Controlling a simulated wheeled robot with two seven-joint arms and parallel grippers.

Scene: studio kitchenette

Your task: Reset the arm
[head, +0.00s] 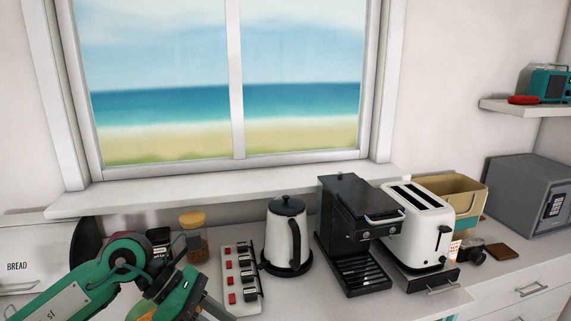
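My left arm, green and dark grey, comes in from the lower left and bends at a dark joint. My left gripper (208,311) is at the bottom edge, in front of the white power strip (240,295) and the counter jars. Its fingers are partly cut off by the frame, so I cannot tell if they are open or hold anything. My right arm and gripper are not in view.
Along the counter stand a bread box (35,262), a cork-lidded jar (195,250), a white kettle (284,238), a black coffee machine (350,215) and a white toaster (428,230). A grey safe (520,190) is at right. The window sill (230,182) overhangs behind.

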